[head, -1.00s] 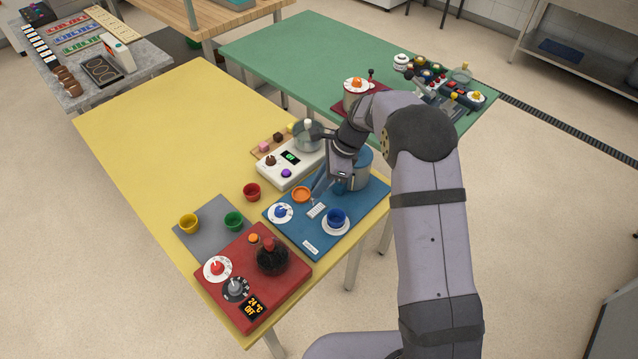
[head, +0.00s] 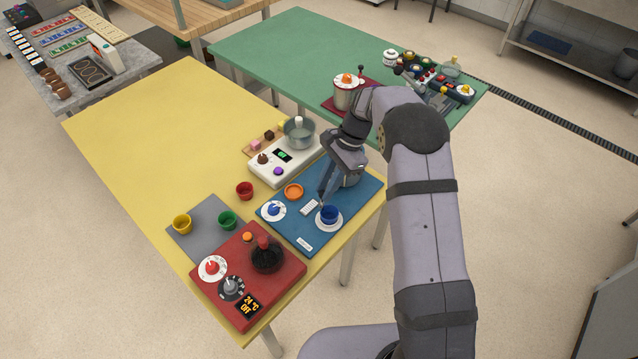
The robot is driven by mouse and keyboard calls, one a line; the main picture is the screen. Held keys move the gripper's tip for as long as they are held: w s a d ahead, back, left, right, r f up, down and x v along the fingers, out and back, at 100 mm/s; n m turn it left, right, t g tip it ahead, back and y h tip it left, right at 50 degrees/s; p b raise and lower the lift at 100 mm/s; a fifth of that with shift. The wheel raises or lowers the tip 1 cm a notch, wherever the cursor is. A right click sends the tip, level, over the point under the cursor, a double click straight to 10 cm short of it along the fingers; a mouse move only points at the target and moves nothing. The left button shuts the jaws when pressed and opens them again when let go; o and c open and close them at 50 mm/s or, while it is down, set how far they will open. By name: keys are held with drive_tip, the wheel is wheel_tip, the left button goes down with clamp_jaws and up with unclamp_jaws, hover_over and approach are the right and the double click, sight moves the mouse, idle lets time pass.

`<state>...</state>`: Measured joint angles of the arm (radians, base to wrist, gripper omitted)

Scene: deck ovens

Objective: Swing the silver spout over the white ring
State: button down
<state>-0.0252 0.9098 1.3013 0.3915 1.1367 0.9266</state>
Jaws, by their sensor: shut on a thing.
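A blue board (head: 318,243) lies on the yellow table. On it, near the front, a blue cup (head: 329,213) stands upright within the white ring (head: 330,228), which looks like a saucer. My gripper (head: 322,201) is low over the board, its fingertips just at the back-left of the cup. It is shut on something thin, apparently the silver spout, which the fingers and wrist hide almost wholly. Whether the spout's tip is over the ring I cannot tell. The grey pot behind is now mostly covered by my wrist.
A white scale-like unit (head: 284,160) with a glass bowl stands behind. A red unit (head: 223,303) is front left.

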drive_tip(key=shift+s+d+n+g+h, duration=0.15)
drive_tip(key=shift+d+n+g+h, duration=0.2)
drive_tip(key=shift+d+n, duration=0.75)
drive_tip(key=shift+a, duration=0.1)
drive_tip(key=c, duration=1.6)
unclamp_jaws()
drive_tip(key=shift+b+v, duration=1.2)
drive_tip(key=shift+v, duration=2.55)
drive_tip(key=shift+f, duration=0.1)
